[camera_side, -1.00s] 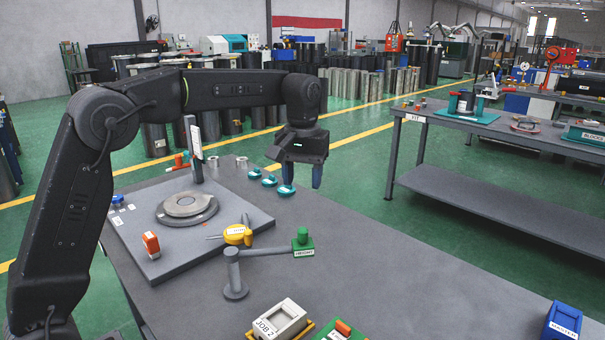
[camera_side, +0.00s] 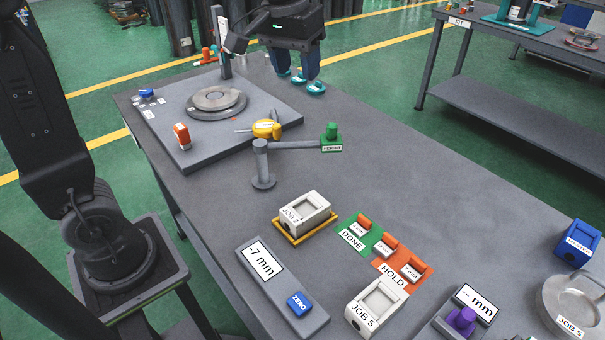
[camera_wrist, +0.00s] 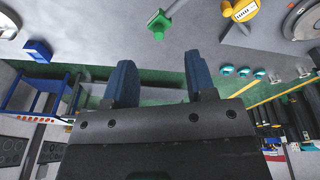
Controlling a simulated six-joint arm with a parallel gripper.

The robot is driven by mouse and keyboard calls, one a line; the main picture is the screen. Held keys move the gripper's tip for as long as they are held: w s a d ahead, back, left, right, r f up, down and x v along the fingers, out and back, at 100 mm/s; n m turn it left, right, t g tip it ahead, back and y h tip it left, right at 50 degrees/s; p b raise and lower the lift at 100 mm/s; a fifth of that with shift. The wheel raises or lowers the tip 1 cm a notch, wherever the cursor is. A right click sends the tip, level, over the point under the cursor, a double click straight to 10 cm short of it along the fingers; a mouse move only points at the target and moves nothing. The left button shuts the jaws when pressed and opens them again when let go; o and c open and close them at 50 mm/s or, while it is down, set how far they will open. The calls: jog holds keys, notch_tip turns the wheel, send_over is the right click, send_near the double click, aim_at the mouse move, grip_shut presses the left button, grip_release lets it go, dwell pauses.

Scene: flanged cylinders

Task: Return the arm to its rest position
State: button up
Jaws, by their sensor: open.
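My gripper (camera_side: 297,62) hangs at the back of the grey table, fingers pointing down, in front of or over the teal discs (camera_side: 316,88); the exact gap is unclear. In the wrist view the two blue fingers of my gripper (camera_wrist: 160,70) stand apart with nothing between them. The flanged grey disc (camera_side: 216,102) sits on the grey plate (camera_side: 185,150), left of my gripper. The rest of my arm runs out of the top of the side view.
A yellow dial gauge (camera_side: 266,129) and a green height head (camera_side: 331,139) on a post stand nearby. In front are the JOB 2 block (camera_side: 304,211), the DONE (camera_side: 352,238) and HOLD (camera_side: 393,276) areas, and a -7 mm readout (camera_side: 262,262). The table's right middle is clear.

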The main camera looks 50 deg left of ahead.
jog(key=s+f+m+t, duration=0.1)
jog(key=s+f, duration=0.2)
jog(key=s, duration=0.5)
jog(key=s+d+f+m+t, duration=0.1)
jog(key=s+f, duration=0.3)
jog(key=s, duration=0.5)
jog(key=shift+s+m+t, duration=0.25)
jog(key=shift+m+t, duration=0.45)
jog(key=shift+m, duration=0.1)
